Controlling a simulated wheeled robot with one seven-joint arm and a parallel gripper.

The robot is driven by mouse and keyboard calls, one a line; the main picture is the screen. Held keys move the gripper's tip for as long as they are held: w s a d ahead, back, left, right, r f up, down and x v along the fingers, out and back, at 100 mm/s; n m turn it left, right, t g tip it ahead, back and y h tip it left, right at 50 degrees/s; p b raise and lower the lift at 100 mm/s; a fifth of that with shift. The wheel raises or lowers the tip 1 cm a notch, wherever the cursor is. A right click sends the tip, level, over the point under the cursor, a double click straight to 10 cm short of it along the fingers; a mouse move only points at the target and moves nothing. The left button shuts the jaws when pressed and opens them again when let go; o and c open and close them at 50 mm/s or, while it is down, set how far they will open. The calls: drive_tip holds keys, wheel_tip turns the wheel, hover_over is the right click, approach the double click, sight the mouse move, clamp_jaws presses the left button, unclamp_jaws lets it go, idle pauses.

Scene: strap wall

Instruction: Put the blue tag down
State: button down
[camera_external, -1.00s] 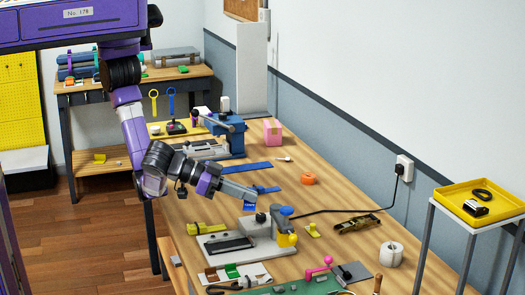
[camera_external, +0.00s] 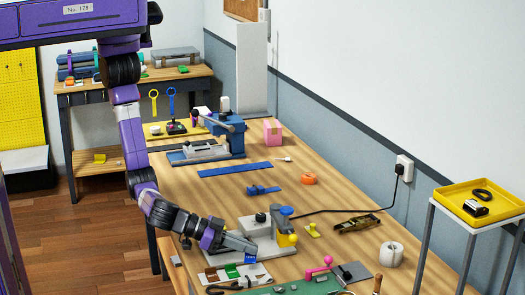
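My gripper (camera_external: 250,252) is low over the near part of the workbench, above the back right of a white tray (camera_external: 262,275) with brown and green pieces. A small blue tag (camera_external: 250,259) shows at the fingertips, and the gripper appears shut on it. The fingers are small here, and I cannot tell whether the tag touches the tray. A green tag (camera_external: 231,271) lies in the tray, just left of the blue one.
A grey press with blue and yellow knobs (camera_external: 287,240) stands right beside my gripper. A blue strap piece (camera_external: 262,190) and a long blue strip (camera_external: 235,169) lie farther back. Black-handled pliers (camera_external: 225,288) lie at the tray's front.

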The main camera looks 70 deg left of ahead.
sight(246, 267)
drive_tip(key=shift+f, duration=1.75)
drive_tip(key=shift+f+b, duration=0.2)
drive_tip(key=shift+b, duration=0.15)
drive_tip(key=c, duration=1.7)
unclamp_jaws()
drive_tip(key=shift+r+p, duration=0.15)
drive_tip(key=shift+p, duration=0.2)
drive_tip(key=shift+s+a, duration=0.1)
drive_tip(key=shift+s, duration=0.15)
drive_tip(key=b+v, duration=0.1)
drive_tip(key=v, duration=0.5)
drive_tip(key=shift+s+b, duration=0.25)
drive_tip(key=shift+b, duration=0.05)
drive_tip(key=shift+s+a, duration=0.2)
drive_tip(key=c, duration=0.3)
drive_tip(key=shift+s+r, duration=0.15)
